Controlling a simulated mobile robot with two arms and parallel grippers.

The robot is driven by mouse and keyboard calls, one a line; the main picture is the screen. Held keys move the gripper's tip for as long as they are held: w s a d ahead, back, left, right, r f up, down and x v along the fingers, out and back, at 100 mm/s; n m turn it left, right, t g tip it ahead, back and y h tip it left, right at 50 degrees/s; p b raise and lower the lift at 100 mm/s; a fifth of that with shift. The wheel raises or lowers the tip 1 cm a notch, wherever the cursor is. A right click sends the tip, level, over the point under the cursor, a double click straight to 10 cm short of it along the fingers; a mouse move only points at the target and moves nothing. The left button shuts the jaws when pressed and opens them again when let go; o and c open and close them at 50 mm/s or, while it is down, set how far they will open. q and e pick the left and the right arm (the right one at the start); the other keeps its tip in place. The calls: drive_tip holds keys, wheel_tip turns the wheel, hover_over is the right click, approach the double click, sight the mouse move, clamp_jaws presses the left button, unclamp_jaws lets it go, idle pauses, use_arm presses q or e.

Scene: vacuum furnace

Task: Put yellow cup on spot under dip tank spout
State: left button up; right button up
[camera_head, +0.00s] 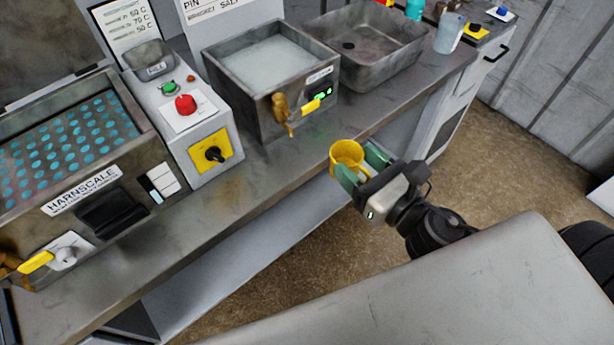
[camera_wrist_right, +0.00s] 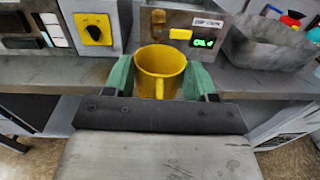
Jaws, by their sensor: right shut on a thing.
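My right gripper (camera_head: 362,168) is shut on the yellow cup (camera_head: 346,153), with one green finger on each side of it. The cup is upright and looks empty, at the bench's front edge. The right wrist view also shows the cup (camera_wrist_right: 160,68) between the fingers, handle toward the wrist. The dip tank (camera_head: 270,75) stands behind it on the bench. Its brass spout (camera_head: 283,112) is at the front, with a yellow lever (camera_head: 310,106) beside it. A faint green patch (camera_head: 322,131) shows on the bench near the spout. My left gripper is not in view.
The Harnscale bath (camera_head: 75,170) and a grey control box with a red button (camera_head: 186,104) stand to the left. A metal sink (camera_head: 365,45) is to the right of the tank. The bench top (camera_head: 240,185) is clear along its front.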

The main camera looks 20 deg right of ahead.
sight(330, 170)
drive_tip(key=shift+w+a+f+n+y, duration=0.2)
drive_tip(key=shift+w+a+n+y, duration=0.1)
drive_tip(key=shift+a, duration=0.05)
drive_tip(key=w+a+f, duration=0.1)
drive_tip(key=w+a, duration=0.1)
drive_tip(key=w+a+f+p, duration=0.1)
drive_tip(key=w+f, duration=0.1)
drive_tip(key=shift+w+a, duration=0.2)
drive_tip(key=shift+a, duration=0.15)
use_arm(q)
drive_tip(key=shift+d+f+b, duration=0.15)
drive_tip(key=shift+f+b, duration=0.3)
drive_tip(key=shift+b, duration=0.1)
use_arm(e)
drive_tip(key=shift+w+a+f, duration=0.5)
drive_tip(key=shift+w+f, duration=0.2)
drive_tip(key=shift+f, duration=0.55)
drive_tip(key=shift+w+a+f, duration=0.5)
drive_tip(key=shift+w+f, duration=0.15)
drive_tip(key=shift+f, duration=0.55)
drive_tip(key=shift+w+a+f, duration=0.5)
drive_tip(key=shift+w+f, duration=0.2)
drive_tip(key=shift+f, duration=0.55)
drive_tip(key=shift+f, duration=0.2)
drive_tip(key=o, duration=1)
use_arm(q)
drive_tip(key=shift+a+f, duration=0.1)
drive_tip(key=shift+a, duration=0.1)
